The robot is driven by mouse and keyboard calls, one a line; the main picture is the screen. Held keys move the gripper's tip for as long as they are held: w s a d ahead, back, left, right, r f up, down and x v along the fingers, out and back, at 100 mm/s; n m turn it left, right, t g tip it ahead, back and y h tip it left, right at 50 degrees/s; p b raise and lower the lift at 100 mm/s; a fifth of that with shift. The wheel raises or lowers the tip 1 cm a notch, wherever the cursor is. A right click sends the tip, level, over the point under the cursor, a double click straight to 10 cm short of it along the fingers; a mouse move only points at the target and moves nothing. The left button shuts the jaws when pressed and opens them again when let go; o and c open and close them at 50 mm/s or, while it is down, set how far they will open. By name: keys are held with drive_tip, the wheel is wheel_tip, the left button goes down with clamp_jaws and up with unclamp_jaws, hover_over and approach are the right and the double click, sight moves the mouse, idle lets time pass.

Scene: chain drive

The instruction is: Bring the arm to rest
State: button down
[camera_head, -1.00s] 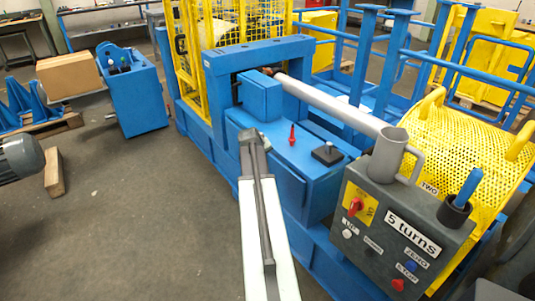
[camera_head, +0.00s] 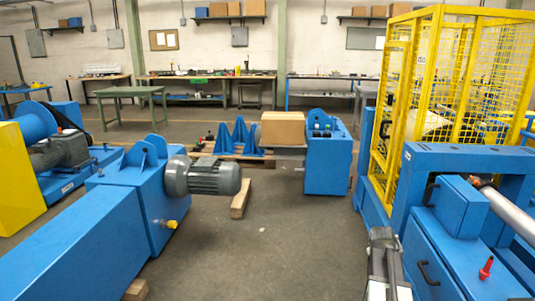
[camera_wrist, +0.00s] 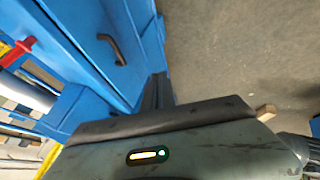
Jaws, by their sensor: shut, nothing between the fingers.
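My arm rises from the bottom edge of the head view, right of the middle. Its end, my gripper (camera_head: 382,238), is beside the blue machine (camera_head: 440,245) with the yellow cage. In the wrist view my gripper (camera_wrist: 157,92) shows as dark narrow fingers, shut with nothing between them, in front of the machine's blue side. I cannot tell from these views whether the fingers touch the machine. A dark handle (camera_wrist: 112,48) and a red lever (camera_wrist: 17,52) on the machine are near it in the picture.
The yellow mesh cage (camera_head: 455,90) stands at the right. A blue stand (camera_head: 328,165) is ahead, with a cardboard box (camera_head: 283,129) beside it. A blue machine with a grey motor (camera_head: 205,177) fills the left.

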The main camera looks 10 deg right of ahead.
drive_tip(key=w+a+f+n+y, duration=0.1)
drive_tip(key=w+a+n+y, duration=0.15)
drive_tip(key=a, duration=1.15)
drive_tip(key=w+a+f+n+y, duration=0.1)
drive_tip(key=w+a, duration=0.2)
drive_tip(key=a, duration=1.2)
drive_tip(key=s+a+f+m+g+y, duration=0.1)
drive_tip(key=s+a+g, duration=0.1)
drive_tip(key=s+a, duration=0.55)
drive_tip(key=s+a+f+g+y, duration=0.2)
drive_tip(key=s+a, duration=0.4)
drive_tip(key=a, duration=0.2)
wheel_tip(320, 180, up, 16)
drive_tip(key=w+p, duration=0.1)
drive_tip(key=p, duration=1.5)
drive_tip(key=shift+d+r, duration=0.15)
drive_tip(key=shift+d, duration=0.1)
drive_tip(key=shift+h, duration=0.25)
